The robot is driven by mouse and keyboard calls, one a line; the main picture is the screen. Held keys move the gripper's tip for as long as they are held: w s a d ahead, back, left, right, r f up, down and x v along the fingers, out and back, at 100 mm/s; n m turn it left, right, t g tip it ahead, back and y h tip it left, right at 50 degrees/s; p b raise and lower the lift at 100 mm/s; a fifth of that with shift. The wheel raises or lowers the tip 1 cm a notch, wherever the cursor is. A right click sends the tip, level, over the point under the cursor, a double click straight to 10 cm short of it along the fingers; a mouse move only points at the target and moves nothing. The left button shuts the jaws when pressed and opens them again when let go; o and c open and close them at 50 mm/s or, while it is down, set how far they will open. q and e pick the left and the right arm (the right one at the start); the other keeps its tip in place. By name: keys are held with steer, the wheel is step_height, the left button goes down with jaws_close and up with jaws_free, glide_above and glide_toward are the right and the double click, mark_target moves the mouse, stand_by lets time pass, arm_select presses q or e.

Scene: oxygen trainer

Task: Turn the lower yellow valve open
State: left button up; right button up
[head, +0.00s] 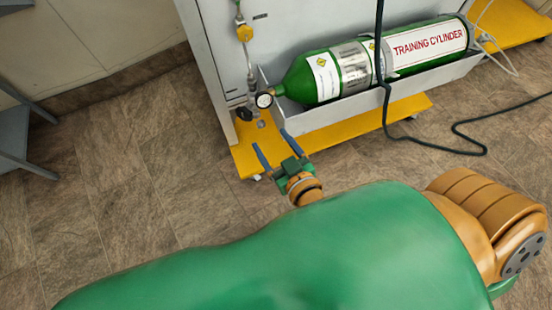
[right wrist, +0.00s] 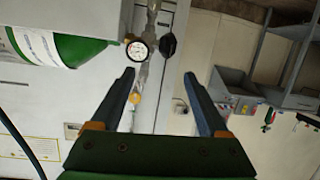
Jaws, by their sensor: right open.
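A yellow valve (head: 244,32) sits on the thin vertical pipe at the front of the pale cabinet. My left gripper is not in view.
A green training cylinder (head: 343,66) lies in a grey tray beside the pipe. A yellow base plate (head: 350,122) sticks out below. A dark hose (head: 386,100) hangs over the cylinder and runs across the floor. The tiled floor (head: 130,180) at left is clear.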

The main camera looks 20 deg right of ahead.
arm_select(q)
steer(key=shift+w+r, duration=0.1)
steer(key=shift+r, duration=0.25)
arm_select(e)
step_height(320, 180, down, 7)
steer(key=s+g, duration=0.2)
steer(key=shift+a, duration=0.35)
steer(key=s+d+f+g, duration=0.25)
steer(key=s+f, duration=0.25)
steer(key=f, duration=0.4)
steer(key=s+d+f+g, duration=0.1)
steer(key=s+f+g, duration=0.4)
steer(key=f, duration=0.4)
steer(key=s+d+f+g+h, duration=0.1)
steer(key=s+d+f+g, duration=0.1)
steer(key=s+d+f, duration=0.3)
steer(key=s+d+f+g+h, duration=0.1)
steer(key=s+d+g, duration=0.15)
steer(key=s, duration=0.45)
arm_select(q)
step_height(320, 180, up, 22)
steer(key=p, duration=2.2)
steer(key=shift+f, duration=0.2)
arm_select(e)
step_height(320, 180, up, 21)
steer(key=s+a, duration=0.1)
steer(key=shift+o, duration=0.3)
steer(key=shift+a+r, duration=0.1)
steer(key=shift+a, duration=0.05)
